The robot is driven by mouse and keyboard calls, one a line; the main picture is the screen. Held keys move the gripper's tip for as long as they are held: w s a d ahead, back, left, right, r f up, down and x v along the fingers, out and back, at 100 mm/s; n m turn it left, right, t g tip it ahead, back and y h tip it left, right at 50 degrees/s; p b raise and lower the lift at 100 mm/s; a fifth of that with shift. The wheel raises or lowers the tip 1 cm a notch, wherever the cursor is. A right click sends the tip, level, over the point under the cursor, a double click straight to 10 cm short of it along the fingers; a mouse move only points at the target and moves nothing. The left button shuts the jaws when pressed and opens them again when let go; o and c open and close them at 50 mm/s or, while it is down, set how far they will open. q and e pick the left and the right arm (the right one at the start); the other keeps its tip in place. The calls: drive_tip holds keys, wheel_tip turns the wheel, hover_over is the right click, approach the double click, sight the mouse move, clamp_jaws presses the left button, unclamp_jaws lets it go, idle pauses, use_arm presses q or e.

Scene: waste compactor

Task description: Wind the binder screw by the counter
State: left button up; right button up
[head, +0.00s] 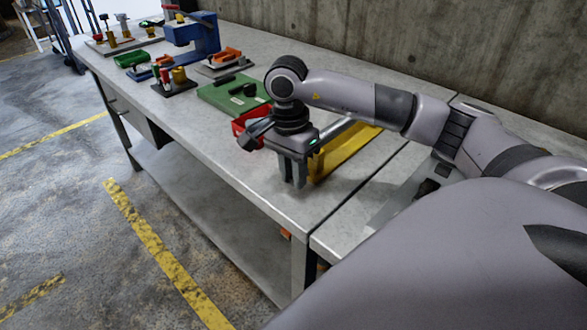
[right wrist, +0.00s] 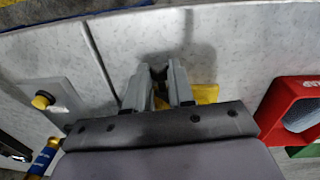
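My right gripper (head: 292,178) points down just above the grey bench top near its front edge. In the right wrist view its two fingers (right wrist: 159,76) stand apart with a gap and nothing clearly held. A yellow part (head: 345,150) lies behind the gripper, partly hidden by my arm; a little of it shows beside the fingers in the right wrist view (right wrist: 206,93). I cannot make out the binder screw for certain. My left gripper is out of view.
A green plate (head: 232,94) lies behind the red box. A blue press (head: 203,36), a green tray (head: 131,60) and several small fixtures stand farther along the bench. A concrete wall runs behind. The bench's front strip (head: 215,150) is clear.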

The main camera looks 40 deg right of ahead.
clamp_jaws()
drive_tip(key=shift+f+b, duration=0.2)
drive_tip(key=shift+b, duration=0.35)
drive_tip(key=t+b, duration=0.2)
drive_tip(key=b, duration=0.1)
drive_tip(key=shift+f, duration=0.35)
drive_tip(key=t+b, duration=0.1)
drive_tip(key=b, duration=0.2)
drive_tip(key=shift+w+f, duration=0.15)
drive_tip(key=t+b, duration=0.1)
drive_tip(key=b, duration=0.2)
drive_tip(key=shift+w+f+t+b, duration=0.1)
drive_tip(key=shift+t+b, duration=0.2)
drive_tip(key=shift+t, duration=0.1)
drive_tip(key=shift+t+y+b, duration=0.3)
drive_tip(key=shift+t+b, duration=0.1)
drive_tip(key=shift+b, duration=0.3)
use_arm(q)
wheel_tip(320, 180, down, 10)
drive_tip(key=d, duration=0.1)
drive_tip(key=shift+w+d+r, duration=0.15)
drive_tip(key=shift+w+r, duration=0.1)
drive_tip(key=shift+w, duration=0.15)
use_arm(e)
drive_tip(key=shift+r, duration=0.2)
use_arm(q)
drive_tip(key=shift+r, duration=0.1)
use_arm(e)
drive_tip(key=o, duration=0.6)
unclamp_jaws()
